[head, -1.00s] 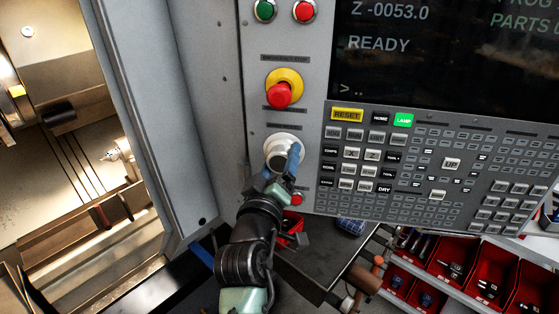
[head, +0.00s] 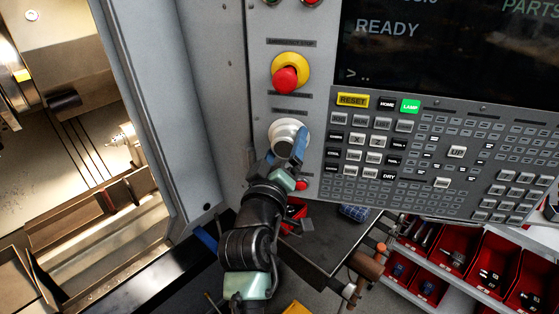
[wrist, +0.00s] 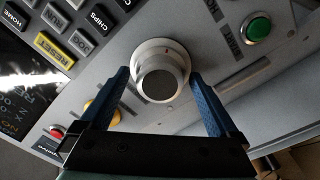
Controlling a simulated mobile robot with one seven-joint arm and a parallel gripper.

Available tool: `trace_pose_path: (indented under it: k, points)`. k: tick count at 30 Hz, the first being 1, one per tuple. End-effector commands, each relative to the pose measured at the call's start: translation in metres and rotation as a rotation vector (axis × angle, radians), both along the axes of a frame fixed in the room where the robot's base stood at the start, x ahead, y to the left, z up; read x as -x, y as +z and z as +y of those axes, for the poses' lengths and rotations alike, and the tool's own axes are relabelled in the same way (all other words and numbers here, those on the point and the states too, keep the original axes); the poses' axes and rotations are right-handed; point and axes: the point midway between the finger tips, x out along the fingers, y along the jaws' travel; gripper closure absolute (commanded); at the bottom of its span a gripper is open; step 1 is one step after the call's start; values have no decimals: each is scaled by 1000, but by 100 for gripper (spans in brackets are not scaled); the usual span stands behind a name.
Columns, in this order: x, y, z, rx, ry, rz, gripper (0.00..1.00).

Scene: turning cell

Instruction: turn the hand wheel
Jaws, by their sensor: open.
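The hand wheel (head: 283,130) is a pale round dial on the grey machine panel, below the emergency stop. In the wrist view the hand wheel (wrist: 160,85) shows as a white ring with a grey-faced round knob and a small red mark above it. My gripper (head: 291,152) is in front of the wheel and covers its lower right part in the head view. In the wrist view my gripper (wrist: 160,76) is open, with one blue finger on each side of the knob. Gaps show between the fingers and the knob, and nothing is held.
A red emergency stop (head: 286,79) on a yellow base sits just above the wheel. The keypad (head: 430,160) is close on the right. A green button (wrist: 256,28) shows in the wrist view. Below are a dark shelf (head: 335,240) and red bins (head: 471,251).

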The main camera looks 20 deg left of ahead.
Motion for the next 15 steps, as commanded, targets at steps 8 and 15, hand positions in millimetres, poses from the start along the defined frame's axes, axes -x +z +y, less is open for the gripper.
trace_pose_path:
  k: [8, 15]
  points:
    - [35, -5, -5, 0, 1, 0, 4]
    - [78, -5, -13, -2, 1, 0, 4]
